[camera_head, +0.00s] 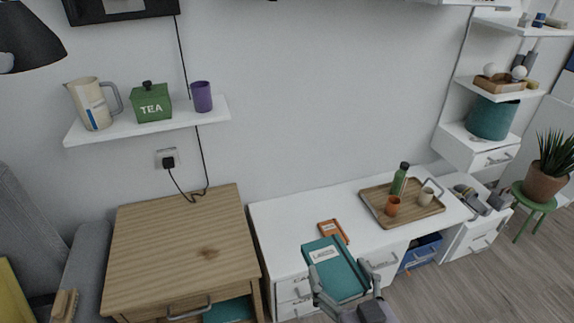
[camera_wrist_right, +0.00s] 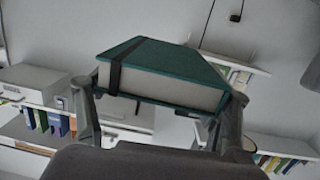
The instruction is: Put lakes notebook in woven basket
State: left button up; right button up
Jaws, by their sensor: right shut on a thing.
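The lakes notebook (camera_head: 336,270) is a teal book with a white label, in the lower middle of the head view. My right gripper (camera_head: 341,282) is shut on it, with a finger at each side, and holds it at the front edge of the white desk. In the right wrist view the notebook (camera_wrist_right: 165,75) shows its pale page edges and a dark elastic band between the fingers. A teal round basket (camera_head: 490,118), apparently the woven basket, stands on a white wall cabinet at the right. Its weave is too small to make out. My left gripper is out of view.
On the white desk (camera_head: 290,222) lie a small orange notebook (camera_head: 333,231) and a wooden tray (camera_head: 376,198) with a green bottle (camera_head: 400,178) and cups. A shelf with a wooden box (camera_head: 500,83) is above the basket. A blue crate (camera_head: 421,252) sits below the desk top.

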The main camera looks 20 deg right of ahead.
jog(key=w+a+r+n+g+y, duration=0.2)
jog(key=w+a+n+g+y, duration=0.2)
jog(key=a+n+y, duration=0.2)
jog(key=w+a+r+n+g+y, duration=0.3)
jog(key=a+n+y, duration=0.3)
jog(key=a, duration=0.5)
jog(key=w+g+y, duration=0.1)
jog(key=y, duration=0.1)
jog(key=shift+n+g+y, duration=0.3)
jog(key=shift+g, duration=0.1)
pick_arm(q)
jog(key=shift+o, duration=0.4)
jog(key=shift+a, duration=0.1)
